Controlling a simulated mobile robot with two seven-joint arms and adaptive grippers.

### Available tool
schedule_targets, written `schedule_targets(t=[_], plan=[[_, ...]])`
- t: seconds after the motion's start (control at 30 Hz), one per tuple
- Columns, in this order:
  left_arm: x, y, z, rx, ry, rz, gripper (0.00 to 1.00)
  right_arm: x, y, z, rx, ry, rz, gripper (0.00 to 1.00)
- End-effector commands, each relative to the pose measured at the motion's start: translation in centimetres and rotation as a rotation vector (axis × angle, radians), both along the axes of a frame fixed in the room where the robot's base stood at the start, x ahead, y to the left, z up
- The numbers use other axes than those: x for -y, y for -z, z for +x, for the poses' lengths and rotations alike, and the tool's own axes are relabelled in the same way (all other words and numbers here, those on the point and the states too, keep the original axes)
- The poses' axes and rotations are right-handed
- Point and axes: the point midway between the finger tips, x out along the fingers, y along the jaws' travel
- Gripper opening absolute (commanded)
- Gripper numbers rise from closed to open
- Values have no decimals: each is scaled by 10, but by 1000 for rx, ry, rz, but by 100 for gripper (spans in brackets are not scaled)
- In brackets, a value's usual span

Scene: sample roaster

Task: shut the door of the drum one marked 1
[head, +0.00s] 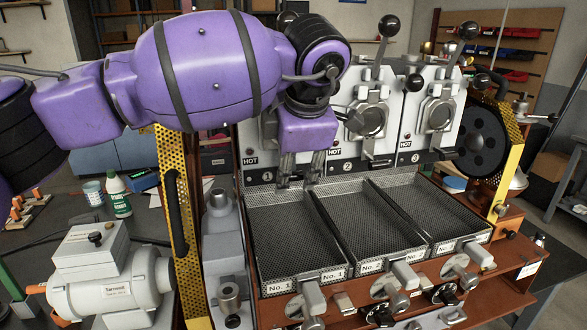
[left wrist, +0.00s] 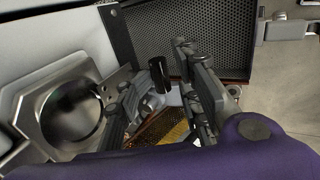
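The drum one marked 1 (head: 267,176) is at the left of the row. In the head view my purple left arm hides most of its front and its door. My left gripper (head: 301,172) points down in front of it, above the No. 1 tray. In the left wrist view a round window in a metal frame (left wrist: 72,115), seemingly drum one's, is at the left. My left gripper's fingers (left wrist: 162,98) are apart there, with a short black handle (left wrist: 160,74) showing between them. I cannot tell whether they touch it, or how far the door stands open. My right gripper is out of view.
Mesh trays lie below the drums: the No. 1 tray (head: 290,240), a middle one (head: 365,225) and a right one (head: 430,210). Drum two's front (head: 368,118) is close to the right of my arm. A yellow perforated panel (head: 181,235) stands at the left.

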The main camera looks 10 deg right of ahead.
Motion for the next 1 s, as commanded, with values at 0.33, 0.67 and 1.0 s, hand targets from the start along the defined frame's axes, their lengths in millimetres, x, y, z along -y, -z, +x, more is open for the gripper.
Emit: schedule_targets(t=[0.33,0.67,1.0], plan=[[0,-8,-4,1,0,1,29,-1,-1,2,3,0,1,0],[2,-68,-33,4,1,-2,29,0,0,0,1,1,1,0],[2,-106,-53,1,0,0,29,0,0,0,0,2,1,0]])
